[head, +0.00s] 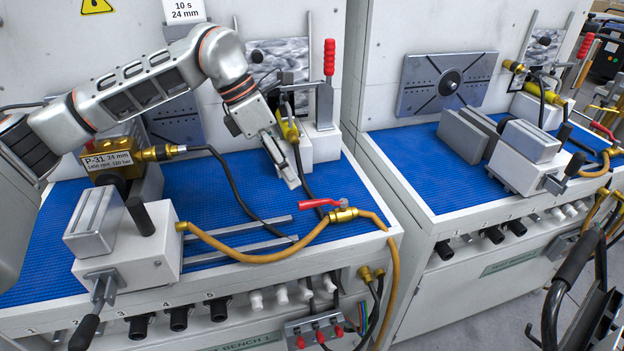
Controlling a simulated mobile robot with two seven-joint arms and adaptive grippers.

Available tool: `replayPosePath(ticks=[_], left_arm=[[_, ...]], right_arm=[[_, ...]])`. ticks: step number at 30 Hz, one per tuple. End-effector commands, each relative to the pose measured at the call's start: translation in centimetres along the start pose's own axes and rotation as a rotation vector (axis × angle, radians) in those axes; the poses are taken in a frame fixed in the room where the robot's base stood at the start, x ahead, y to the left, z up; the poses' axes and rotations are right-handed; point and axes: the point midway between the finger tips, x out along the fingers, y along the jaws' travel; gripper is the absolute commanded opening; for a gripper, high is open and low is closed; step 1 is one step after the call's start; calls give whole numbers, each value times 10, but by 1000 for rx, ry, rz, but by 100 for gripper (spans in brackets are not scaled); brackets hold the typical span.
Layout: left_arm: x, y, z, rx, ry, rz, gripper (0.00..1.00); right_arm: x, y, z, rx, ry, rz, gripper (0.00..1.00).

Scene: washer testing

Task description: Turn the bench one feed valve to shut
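The bench one feed valve (343,215) is a brass body with a red lever (320,203), near the front right corner of the left bench. The lever points left from the body, roughly along the run of the tan hose (250,256) that enters the valve. My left gripper (291,165) hangs above the blue mat, behind and left of the lever, with its fingers pointing down. It is apart from the lever. I see the fingers nearly side-on, so their gap is unclear. My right gripper is not in view.
A white clamp block (150,245) and a labelled pump (110,162) stand at left on the blue mat (215,185). A red-handled toggle clamp (328,58) stands behind the gripper. A dark hose (235,180) crosses the mat. A second bench (430,195) is at right.

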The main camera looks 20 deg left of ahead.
Motion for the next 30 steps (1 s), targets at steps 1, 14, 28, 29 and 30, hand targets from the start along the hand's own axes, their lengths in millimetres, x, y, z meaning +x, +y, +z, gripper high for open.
replayPosePath(ticks=[1, 14, 28, 29, 30], left_arm=[[2, 0, 0, 0, 1, -1, 32], [61, -1, 0, 1, 2, -3, 32], [78, 0, 0, 0, 0, -1, 32], [78, 0, 0, 0, 0, -1, 32], [78, 0, 0, 0, 0, -1, 22]], right_arm=[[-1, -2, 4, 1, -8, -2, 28], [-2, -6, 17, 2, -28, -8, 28], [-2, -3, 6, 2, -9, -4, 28], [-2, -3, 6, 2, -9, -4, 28], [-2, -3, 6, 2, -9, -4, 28]])
